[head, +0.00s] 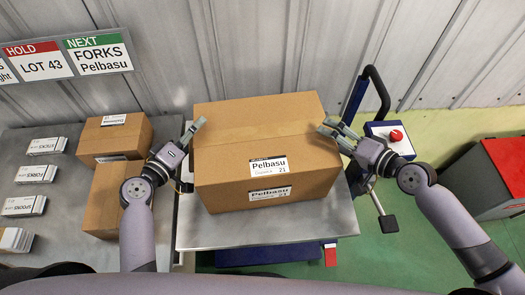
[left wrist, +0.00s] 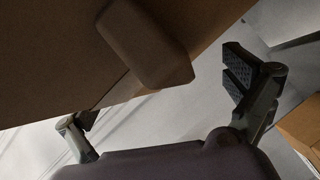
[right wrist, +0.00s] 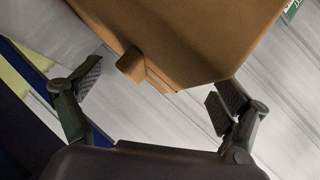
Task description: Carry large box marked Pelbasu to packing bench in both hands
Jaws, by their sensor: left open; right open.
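The large brown box marked Pelbasu (head: 235,125) sits closed and upright on a grey metal platform (head: 300,232). My left gripper (head: 191,150) is open at the box's left side. In the left wrist view, a brown block (left wrist: 148,45) sticks out from the box wall (left wrist: 60,55) ahead of the spread fingers. My right gripper (head: 330,128) is open at the box's right side, its fingers overlapping the box's edge in the head view. In the right wrist view, a smaller brown block (right wrist: 131,65) on the box (right wrist: 200,35) lies between the spread fingers. Neither gripper holds anything.
Left of the platform is a grey table (head: 60,255) with two smaller brown boxes (head: 115,137) and several white packs (head: 37,174). A red-and-grey cabinet (head: 490,180) is far right.

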